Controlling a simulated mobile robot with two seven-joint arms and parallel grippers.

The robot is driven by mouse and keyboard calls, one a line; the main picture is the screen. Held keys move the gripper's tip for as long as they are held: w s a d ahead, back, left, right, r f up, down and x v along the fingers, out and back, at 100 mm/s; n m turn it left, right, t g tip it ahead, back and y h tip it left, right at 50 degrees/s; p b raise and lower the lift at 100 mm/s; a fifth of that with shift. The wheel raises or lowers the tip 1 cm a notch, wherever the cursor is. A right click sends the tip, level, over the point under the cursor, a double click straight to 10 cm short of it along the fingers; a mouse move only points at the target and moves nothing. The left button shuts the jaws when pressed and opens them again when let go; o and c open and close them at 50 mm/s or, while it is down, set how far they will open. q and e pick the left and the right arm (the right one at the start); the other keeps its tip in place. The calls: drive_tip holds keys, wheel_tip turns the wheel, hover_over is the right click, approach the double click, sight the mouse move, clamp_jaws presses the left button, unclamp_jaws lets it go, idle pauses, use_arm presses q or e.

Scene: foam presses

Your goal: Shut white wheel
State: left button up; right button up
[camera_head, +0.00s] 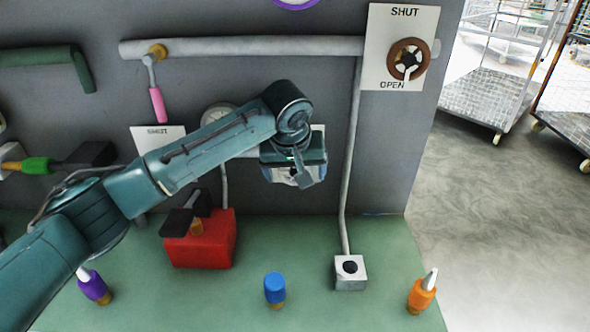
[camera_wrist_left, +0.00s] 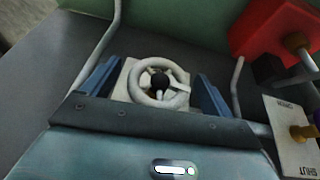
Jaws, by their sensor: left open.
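The white wheel (camera_wrist_left: 143,82) is a ring with spokes and a dark hub on a pale square plate (camera_wrist_left: 122,92), seen in the left wrist view. My left gripper (camera_wrist_left: 155,82) is open, with one blue finger on each side of the wheel. I cannot tell whether the fingers touch the rim. In the head view my left gripper (camera_head: 297,168) is in front of the grey wall and hides most of the wheel and its plate. No right gripper shows.
A brown wheel (camera_head: 408,59) on a SHUT/OPEN plate is at upper right. A pink-handled lever (camera_head: 157,103) hangs from a pipe. A red block (camera_head: 212,247), blue knob (camera_head: 274,288) and orange knob (camera_head: 421,295) stand on the green bench. Open floor lies at right.

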use_arm(q)
drive_tip(key=c, duration=1)
drive_tip(key=y, duration=0.3)
drive_tip(key=shift+d+m, duration=0.15)
drive_tip(key=shift+m, duration=0.15)
drive_tip(key=shift+m+y, duration=0.4)
drive_tip(key=shift+y, duration=1.4)
drive_tip(key=o, duration=1)
